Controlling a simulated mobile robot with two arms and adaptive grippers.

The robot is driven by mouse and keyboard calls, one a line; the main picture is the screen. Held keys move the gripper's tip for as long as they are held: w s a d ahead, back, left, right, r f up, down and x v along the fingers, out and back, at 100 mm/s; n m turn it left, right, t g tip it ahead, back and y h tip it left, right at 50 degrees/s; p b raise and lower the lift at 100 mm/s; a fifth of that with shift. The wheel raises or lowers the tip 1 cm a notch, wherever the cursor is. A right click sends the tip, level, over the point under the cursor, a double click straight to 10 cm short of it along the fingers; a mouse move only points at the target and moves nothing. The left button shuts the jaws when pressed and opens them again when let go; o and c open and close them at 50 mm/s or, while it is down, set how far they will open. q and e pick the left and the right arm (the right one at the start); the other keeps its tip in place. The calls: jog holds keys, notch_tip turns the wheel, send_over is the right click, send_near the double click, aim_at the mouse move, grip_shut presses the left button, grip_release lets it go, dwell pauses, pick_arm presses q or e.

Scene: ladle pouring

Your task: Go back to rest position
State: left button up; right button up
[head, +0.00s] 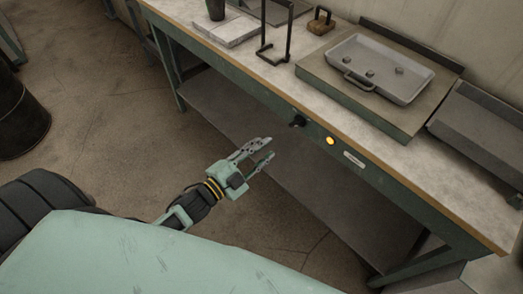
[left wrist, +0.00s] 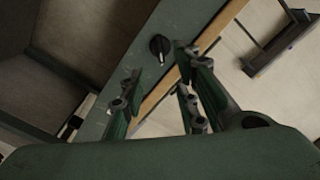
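My left gripper (head: 271,147) is in the middle of the head view, in front of the workbench and apart from it. Its two fingers are spread with a gap between them, and nothing is held. In the left wrist view the fingers of the left gripper (left wrist: 158,72) also stand apart, with the bench's front edge beyond them. My right gripper cannot be made out in either view. No ladle can be made out.
The workbench (head: 455,185) carries a grey tray (head: 425,82) with small lumps, a black stand (head: 265,46) and a pale block (head: 232,30). A black knob (head: 298,121) and a yellow button (head: 330,141) are on its front. A dark barrel (head: 18,118) stands left; the floor between is clear.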

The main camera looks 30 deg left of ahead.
pick_arm(q)
jog(key=s+a+f+n+g+y, duration=0.15)
jog(key=s+f, duration=0.25)
jog(key=f, duration=0.5)
jog(key=s+a+f+n+g+y, duration=0.1)
jog(key=s+f+n+g+y, duration=0.15)
jog(key=f, duration=0.75)
jog(key=s+a+f+n+g+y, duration=0.1)
jog(key=s+a+f+n+g, duration=0.2)
jog(key=f, duration=0.6)
jog(key=s+d+f+n+g, duration=0.1)
jog(key=s+f+g, duration=0.2)
jog(key=s+f, duration=0.3)
jog(key=s+d+f+n+g, duration=0.1)
jog(key=s+f+g, duration=0.2)
jog(key=s, duration=1.1)
jog(key=s+d+f+n+g+y, duration=0.1)
jog(key=s+f+g, duration=0.2)
jog(key=s+f, duration=0.5)
jog(key=shift+s+f+n, duration=0.35)
jog(key=shift+s+n, duration=0.05)
jog(key=shift+s, duration=0.55)
jog(key=shift+d, duration=0.1)
